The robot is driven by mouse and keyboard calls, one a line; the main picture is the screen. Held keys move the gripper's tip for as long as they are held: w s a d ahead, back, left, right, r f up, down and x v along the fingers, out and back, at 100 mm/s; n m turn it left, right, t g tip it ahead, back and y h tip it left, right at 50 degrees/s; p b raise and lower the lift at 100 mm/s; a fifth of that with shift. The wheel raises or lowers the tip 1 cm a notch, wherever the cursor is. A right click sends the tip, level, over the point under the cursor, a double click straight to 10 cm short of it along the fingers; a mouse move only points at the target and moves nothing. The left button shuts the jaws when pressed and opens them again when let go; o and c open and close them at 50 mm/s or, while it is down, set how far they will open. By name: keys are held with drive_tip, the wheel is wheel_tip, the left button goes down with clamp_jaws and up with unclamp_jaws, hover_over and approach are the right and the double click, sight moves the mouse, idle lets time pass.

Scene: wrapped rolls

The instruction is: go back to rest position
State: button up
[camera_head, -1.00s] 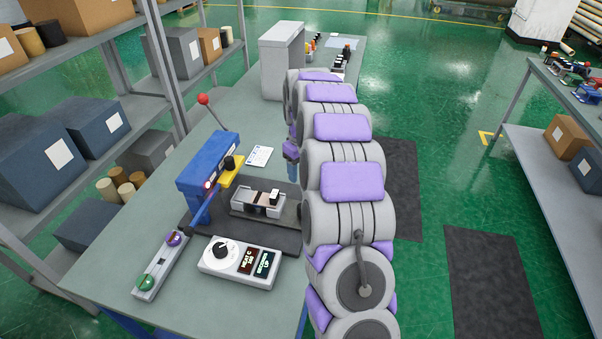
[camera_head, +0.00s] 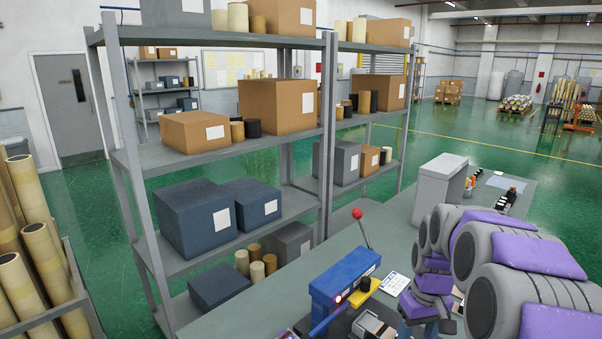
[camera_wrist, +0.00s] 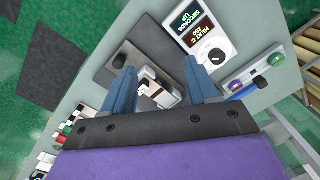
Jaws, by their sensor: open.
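My gripper (camera_wrist: 159,68) is open in the wrist view, with its two blue fingers apart and pointing down over the bench. A small metal holder (camera_wrist: 168,95) with a light block lies below and between the fingers, with a visible gap around it. I cannot tell the height above it. In the head view my gripper (camera_head: 418,310) is partly cut off at the lower right, beside the blue press (camera_head: 340,280) with its red-knobbed lever. The fingers appear empty.
The grey bench (camera_head: 240,318) carries a dial control box (camera_wrist: 210,45) and a button box (camera_wrist: 250,82). Grey shelves (camera_head: 250,225) with boxes stand behind the bench. A crate of long rolls (camera_head: 72,318) is at the left. Green floor lies open at the back.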

drive_tip(key=s+a, duration=0.3)
drive_tip(key=s, duration=0.7)
drive_tip(key=s+a+m+g, duration=0.1)
drive_tip(key=s+a, duration=0.3)
drive_tip(key=s, duration=0.7)
drive_tip(key=s+a+m, duration=0.1)
drive_tip(key=s+a, duration=0.3)
drive_tip(key=s, duration=0.6)
drive_tip(key=shift+s+r, duration=0.25)
drive_tip(key=shift+r, duration=0.05)
drive_tip(key=shift+o, duration=0.3)
idle(0.7)
